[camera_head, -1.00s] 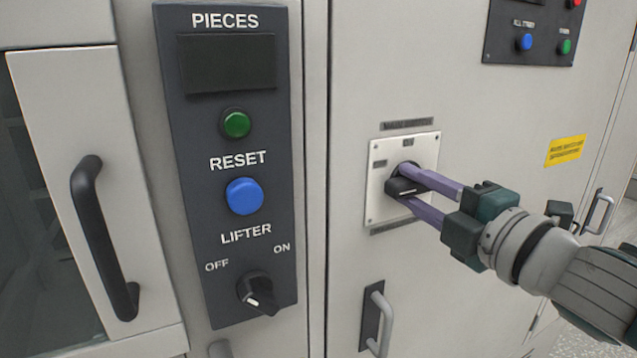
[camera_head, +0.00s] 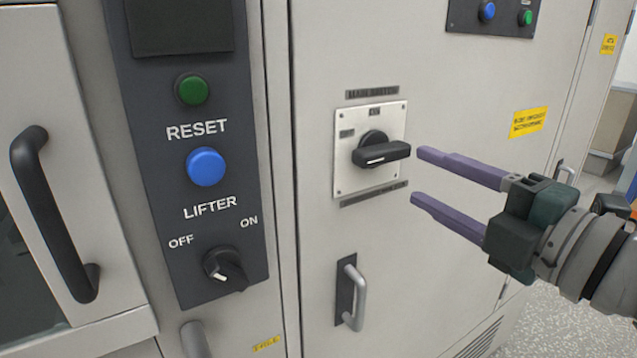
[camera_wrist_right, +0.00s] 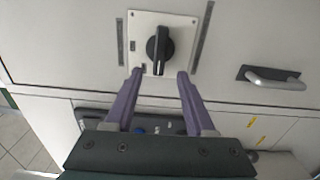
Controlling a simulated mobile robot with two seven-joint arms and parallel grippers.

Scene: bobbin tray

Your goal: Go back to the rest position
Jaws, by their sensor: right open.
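My right gripper (camera_head: 415,175) is open and empty, its two purple fingers apart. It stands to the right of the black main switch handle (camera_head: 382,154), clear of it. The handle lies about horizontal on its white plate (camera_head: 350,181) on the cabinet front. In the right wrist view the open fingers (camera_wrist_right: 160,73) point toward the switch handle (camera_wrist_right: 159,48), which shows between and beyond the tips. My left gripper is not in view.
A dark panel at left carries a green button (camera_head: 193,89), a blue reset button (camera_head: 206,166) and a lifter knob (camera_head: 225,269). A grey door handle (camera_head: 355,298) sits below the switch. A black handle (camera_head: 55,214) is at far left. Free floor (camera_head: 545,305) shows at lower right.

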